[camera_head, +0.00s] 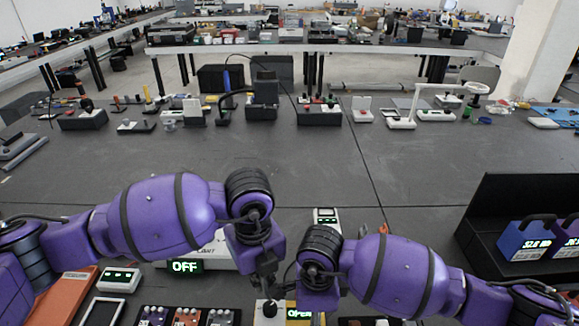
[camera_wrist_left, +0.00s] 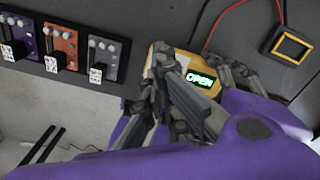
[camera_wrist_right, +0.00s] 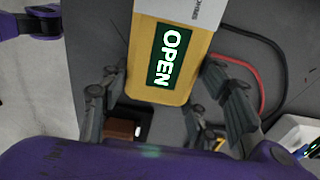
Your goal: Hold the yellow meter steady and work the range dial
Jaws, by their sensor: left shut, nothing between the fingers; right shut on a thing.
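The yellow meter (camera_wrist_left: 158,50) lies on the dark bench and its green display reads OPEN; in the right wrist view (camera_wrist_right: 184,97) its lower end shows. A black round knob (camera_head: 269,309), seemingly the range dial, stands on the meter's pale face in the head view. My right gripper (camera_wrist_right: 165,95) is shut on the yellow meter, a finger at each side of the display end. My left gripper (camera_head: 268,288) is shut and empty, its tips close above the knob. In the left wrist view its fingers hide the dial, so contact cannot be told.
A white box reading OFF (camera_head: 184,266) is left of my left gripper. Several coloured pedal-like units (camera_wrist_left: 60,47) stand beside the meter. A yellow-framed device (camera_wrist_left: 291,47) with a red cable lies near it. Blue boxes (camera_head: 525,240) sit in a black rack at right. Mid-bench is clear.

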